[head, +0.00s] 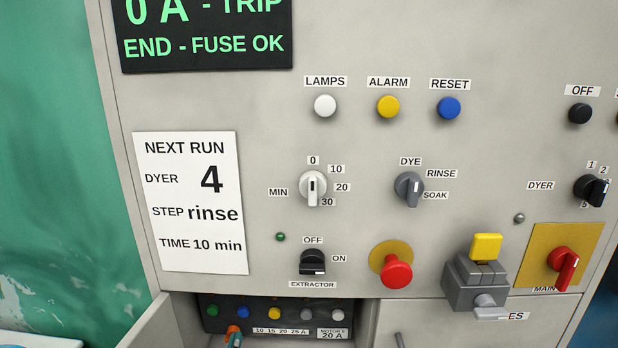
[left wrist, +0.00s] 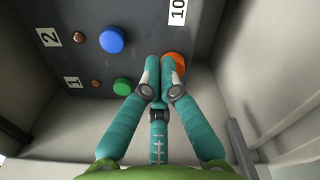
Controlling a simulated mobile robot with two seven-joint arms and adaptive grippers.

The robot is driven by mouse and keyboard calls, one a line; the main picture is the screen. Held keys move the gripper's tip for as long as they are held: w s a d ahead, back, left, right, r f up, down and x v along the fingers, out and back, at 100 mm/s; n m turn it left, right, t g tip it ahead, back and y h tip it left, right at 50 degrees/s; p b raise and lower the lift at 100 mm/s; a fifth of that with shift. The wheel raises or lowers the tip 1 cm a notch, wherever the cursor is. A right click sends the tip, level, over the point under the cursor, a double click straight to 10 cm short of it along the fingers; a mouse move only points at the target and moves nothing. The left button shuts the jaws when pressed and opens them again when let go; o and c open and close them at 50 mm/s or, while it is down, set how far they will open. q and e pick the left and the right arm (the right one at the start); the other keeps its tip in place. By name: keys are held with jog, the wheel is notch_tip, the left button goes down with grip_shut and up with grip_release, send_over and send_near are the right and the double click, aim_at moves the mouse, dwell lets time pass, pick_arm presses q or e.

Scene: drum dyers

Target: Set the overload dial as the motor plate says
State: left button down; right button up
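The motor plate (head: 333,333), a white label at the lower right of a dark box, reads 20 A; its upper line is small. A scale label (head: 281,331) beside it reads 10 15 20 25 A. The orange overload dial (head: 233,328) is at the box's lower edge, partly covered by my left gripper (head: 235,341). In the left wrist view the dial (left wrist: 179,66) shows behind the teal fingertips (left wrist: 160,67), which are close together. I cannot tell whether any part of the dial is between them. The dial's pointer is hidden.
The dark box (head: 211,326) sits in a recess below the main panel and carries several coloured round parts, including a green one (left wrist: 123,86) and a blue one (left wrist: 112,40) near my fingers. Pale walls flank the recess. A red mushroom button (head: 397,273) protrudes above right.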

pick_arm(q)
jog(key=shift+f, duration=0.25)
jog(key=shift+d+r, duration=0.3)
jog(key=shift+d, duration=0.1)
jog(key=s, duration=0.6)
jog(key=shift+p, duration=0.4)
jog(key=shift+a, duration=0.1)
